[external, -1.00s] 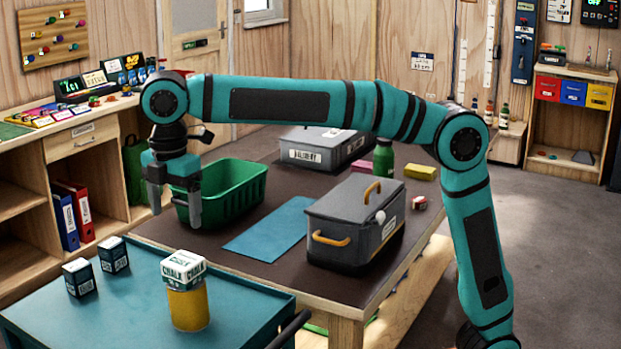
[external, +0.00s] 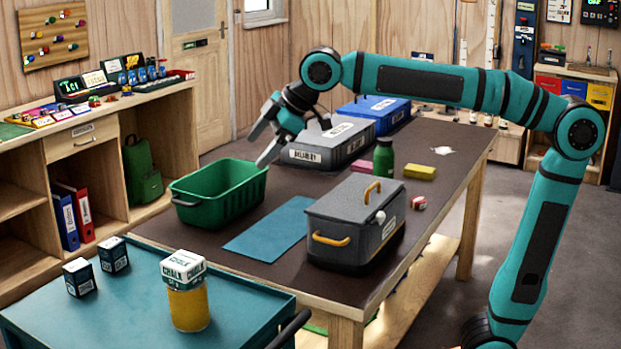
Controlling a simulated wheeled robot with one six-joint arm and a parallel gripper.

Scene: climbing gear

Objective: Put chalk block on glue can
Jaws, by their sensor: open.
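A white block labelled CHALK (external: 183,268) rests on top of the yellow can (external: 189,308), which I take as the glue can. The can stands upright on the blue-green trolley top in the foreground. Two dark blocks with white tops, a left one (external: 79,278) and a right one (external: 113,254), stand on the trolley to the left of the can. My gripper (external: 258,142) is open and empty, raised near the back of the green bin, well away from the chalk block and can.
The brown table holds a green bin (external: 188,209), a blue mat (external: 262,236), a grey toolbox with orange handles (external: 330,255), a grey case (external: 315,154), a blue case (external: 389,108), a green bottle (external: 383,157) and a yellow block (external: 420,173). The trolley's front left is clear.

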